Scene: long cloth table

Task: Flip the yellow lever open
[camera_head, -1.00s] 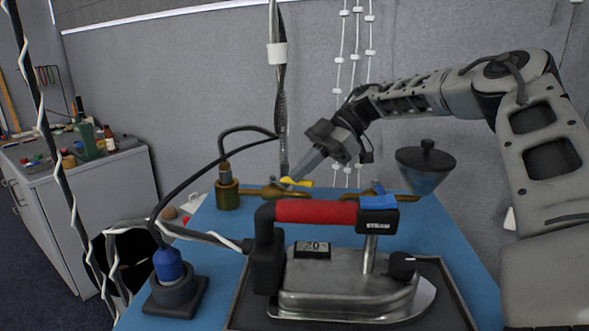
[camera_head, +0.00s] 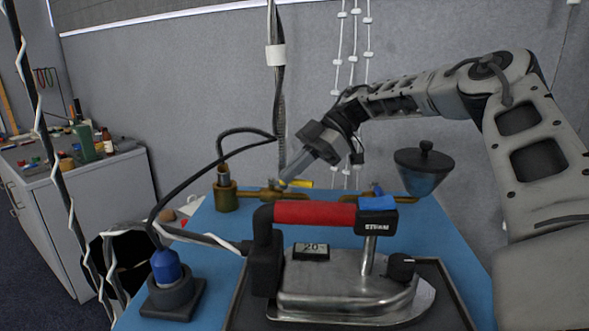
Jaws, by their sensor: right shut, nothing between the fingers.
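The yellow lever (camera_head: 301,184) sits on a brass pipe valve (camera_head: 262,194) at the far side of the blue table. It lies roughly level, and its free end shows to the right of my fingertips. My right gripper (camera_head: 287,178) comes in from the upper right, pointing down and left. It is shut and empty, with its tips at the lever's left part, hiding some of it. I cannot tell whether they touch. My left gripper is not in view.
A steam iron with a red handle (camera_head: 312,212) stands on a dark tray in front of the valve. A blue-and-grey plug stand (camera_head: 172,285) is at left. A dark funnel-shaped vessel (camera_head: 424,172) is right of the valve. Hoses and cables hang at left.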

